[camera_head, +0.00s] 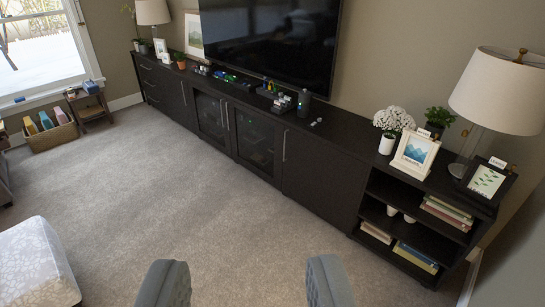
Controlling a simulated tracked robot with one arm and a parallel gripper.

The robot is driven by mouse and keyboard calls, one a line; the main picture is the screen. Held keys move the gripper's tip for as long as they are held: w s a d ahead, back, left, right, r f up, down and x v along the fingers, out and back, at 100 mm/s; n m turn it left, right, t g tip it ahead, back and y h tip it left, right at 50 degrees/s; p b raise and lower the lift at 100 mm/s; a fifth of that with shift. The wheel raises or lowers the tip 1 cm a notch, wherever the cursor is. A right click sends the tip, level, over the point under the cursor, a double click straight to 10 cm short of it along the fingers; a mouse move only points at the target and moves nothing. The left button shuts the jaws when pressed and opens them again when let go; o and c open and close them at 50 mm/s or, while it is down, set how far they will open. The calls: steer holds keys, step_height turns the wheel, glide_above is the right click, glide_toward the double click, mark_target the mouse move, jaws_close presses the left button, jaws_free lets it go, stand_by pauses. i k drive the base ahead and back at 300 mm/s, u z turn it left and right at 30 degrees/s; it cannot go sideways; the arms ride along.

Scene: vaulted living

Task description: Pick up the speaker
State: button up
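A dark grey, upright cylinder (304,103), which looks like the speaker, stands on top of the long dark media console (345,140), just below the right part of the TV. It is small in view and its details are unclear. My gripper (246,268) shows at the bottom edge, its two grey fingers wide apart with only carpet between them. It is open, empty and well away from the console.
Small items (280,102) crowd the console left of the cylinder; tiny objects (316,122) lie to its right. A white flower pot (387,143), picture frame (414,153) and lamp (497,92) stand farther right. A patterned ottoman (35,262) is at lower left. The carpet between is clear.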

mark_target(305, 103)
steer(key=z, duration=0.15)
steer(key=i, duration=1.65)
steer(key=z, duration=0.15)
steer(key=i, duration=2.6)
steer(key=z, duration=0.05)
